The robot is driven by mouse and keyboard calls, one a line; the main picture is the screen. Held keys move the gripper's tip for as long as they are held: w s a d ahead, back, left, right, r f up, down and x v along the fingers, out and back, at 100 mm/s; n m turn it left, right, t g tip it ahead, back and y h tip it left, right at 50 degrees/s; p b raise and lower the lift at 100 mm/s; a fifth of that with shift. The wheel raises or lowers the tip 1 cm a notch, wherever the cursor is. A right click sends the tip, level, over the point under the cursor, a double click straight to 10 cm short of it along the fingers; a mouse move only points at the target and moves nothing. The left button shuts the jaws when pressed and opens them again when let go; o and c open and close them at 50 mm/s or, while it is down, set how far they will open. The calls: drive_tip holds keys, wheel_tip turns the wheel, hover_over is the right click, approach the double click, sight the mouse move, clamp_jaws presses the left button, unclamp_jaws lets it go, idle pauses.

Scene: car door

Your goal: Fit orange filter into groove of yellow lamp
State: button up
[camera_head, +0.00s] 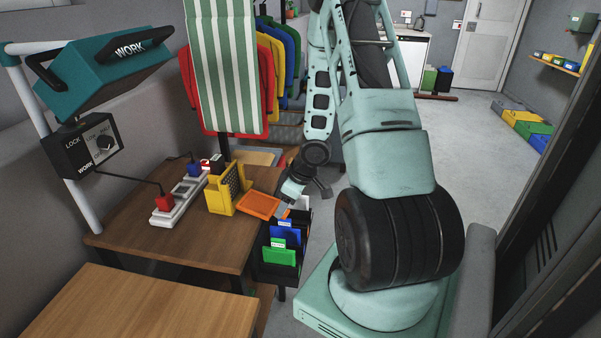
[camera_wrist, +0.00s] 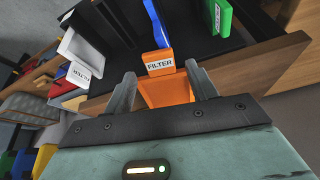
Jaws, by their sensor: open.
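The orange filter (camera_head: 259,205) shows as a flat framed plate near the right edge of the brown table, just right of the yellow lamp (camera_head: 220,197). The lamp stands upright on the table; its groove cannot be made out clearly. My gripper (camera_head: 287,205) is close to the filter's right end, partly hidden by my wrist. In the wrist view my gripper (camera_wrist: 163,76) is open, and the orange filter (camera_wrist: 168,92) shows between its two fingers, with its FILTER label facing the camera. I cannot tell whether the fingers touch it.
A black holder (camera_head: 262,268) at the table's right side carries a blue filter (camera_head: 287,236), a green filter (camera_head: 279,254) and a white one (camera_wrist: 82,48). A power strip (camera_head: 180,200) with plugs lies left of the lamp. A teal work light (camera_head: 105,70) hangs at upper left.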

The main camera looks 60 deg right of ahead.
drive_tip(key=p+v, duration=0.9)
drive_tip(key=v, duration=0.7)
drive_tip(key=w+a+r+n+h, duration=0.1)
drive_tip(key=w+a+r, duration=0.1)
drive_tip(key=w+a, duration=0.2)
drive_tip(key=w+a+r+h, duration=0.1)
drive_tip(key=w+a+r, duration=0.2)
drive_tip(key=w+a, duration=0.15)
drive_tip(key=a+r+n, duration=0.1)
drive_tip(key=a+r, duration=0.3)
drive_tip(key=a, duration=0.9)
drive_tip(key=s+a+r+n+g, duration=0.1)
drive_tip(key=s+a+r+g, duration=0.1)
drive_tip(key=s+a, duration=0.7)
drive_tip(key=s+a+r+n+g+y, duration=0.1)
drive_tip(key=s+a+r+n+g, duration=0.1)
drive_tip(key=s+a, duration=0.6)
drive_tip(key=a+r, duration=0.1)
drive_tip(key=a, duration=0.2)
drive_tip(key=shift+s+a+r+b, duration=0.2)
drive_tip(key=shift+s+a+b, duration=0.1)
drive_tip(key=shift+s+a, duration=0.1)
